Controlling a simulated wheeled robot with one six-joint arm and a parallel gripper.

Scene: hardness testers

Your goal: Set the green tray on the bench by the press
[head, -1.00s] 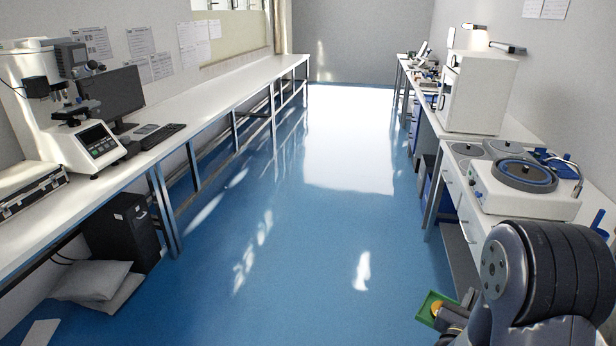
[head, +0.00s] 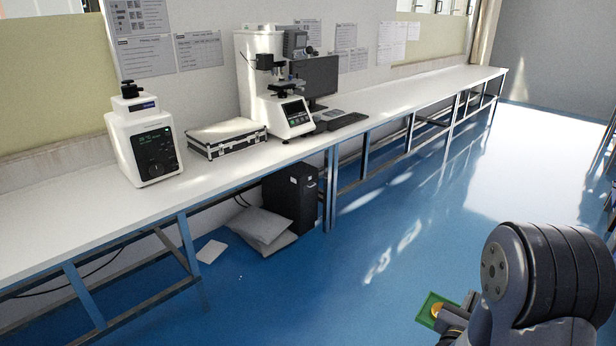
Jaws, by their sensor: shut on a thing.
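The green tray (head: 427,313) shows at the lower right in the head view, with a round yellow-orange thing in it. My gripper (head: 447,318) is shut on the tray and holds it out over the blue floor; my arm hides part of the gripper. The long white bench (head: 80,217) runs along the left wall, away from the tray. A white machine (head: 146,150) with a black knob on top and a dark front panel stands on it at the left; it may be the press.
A silver case (head: 226,138), a hardness tester (head: 268,95), a monitor (head: 316,80) and a keyboard (head: 340,121) stand on the bench. Bare bench top lies left of the white machine and along the front edge. Below are a black cabinet (head: 291,195) and pillows (head: 262,228).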

